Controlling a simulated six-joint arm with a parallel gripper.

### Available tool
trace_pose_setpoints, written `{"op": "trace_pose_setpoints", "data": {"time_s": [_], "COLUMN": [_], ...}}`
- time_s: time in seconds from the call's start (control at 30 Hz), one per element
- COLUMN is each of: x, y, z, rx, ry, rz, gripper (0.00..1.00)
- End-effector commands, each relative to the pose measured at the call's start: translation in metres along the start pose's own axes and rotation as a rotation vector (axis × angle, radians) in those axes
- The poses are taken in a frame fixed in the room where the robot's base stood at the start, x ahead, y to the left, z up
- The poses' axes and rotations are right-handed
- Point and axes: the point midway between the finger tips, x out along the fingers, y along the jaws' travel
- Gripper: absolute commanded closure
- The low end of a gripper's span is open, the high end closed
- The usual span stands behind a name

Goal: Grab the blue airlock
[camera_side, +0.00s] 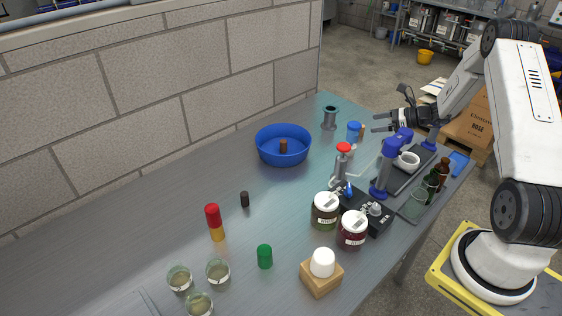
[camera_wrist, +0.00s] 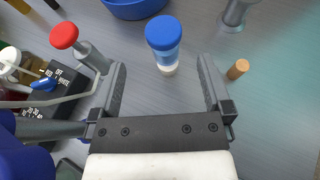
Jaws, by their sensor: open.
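The blue airlock (camera_side: 354,131) stands upright on the bench, with a blue cap and a clear bluish body. In the wrist view, the airlock (camera_wrist: 164,38) has a pale foot and shows between and just beyond my fingertips. My gripper (camera_side: 375,122) is open and empty, its fingers pointing toward the airlock from the right in the side view. In the wrist view, the fingers of my gripper (camera_wrist: 161,62) are spread wide, one to each side of the airlock's line. I see no contact with it.
A cork (camera_wrist: 238,69) stands close to the right finger. A red-topped metal tool (camera_wrist: 64,36) stands beside the left finger. A grey metal spool (camera_side: 330,117) and a blue basin (camera_side: 262,147) lie beyond. A blue-handled device (camera_side: 388,165) stands near my gripper.

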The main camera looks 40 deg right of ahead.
Motion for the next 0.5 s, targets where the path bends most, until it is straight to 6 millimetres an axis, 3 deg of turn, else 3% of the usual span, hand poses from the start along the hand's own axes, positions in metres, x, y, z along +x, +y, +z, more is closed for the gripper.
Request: {"op": "trace_pose_setpoints", "data": {"time_s": [0.17, 0.5], "x": [0.007, 0.017], "y": [0.000, 0.000], "z": [-0.016, -0.017], "rx": [-0.001, -0.002], "ry": [0.000, 0.000], "rz": [-0.001, 0.001], "gripper": [0.00, 0.00]}}
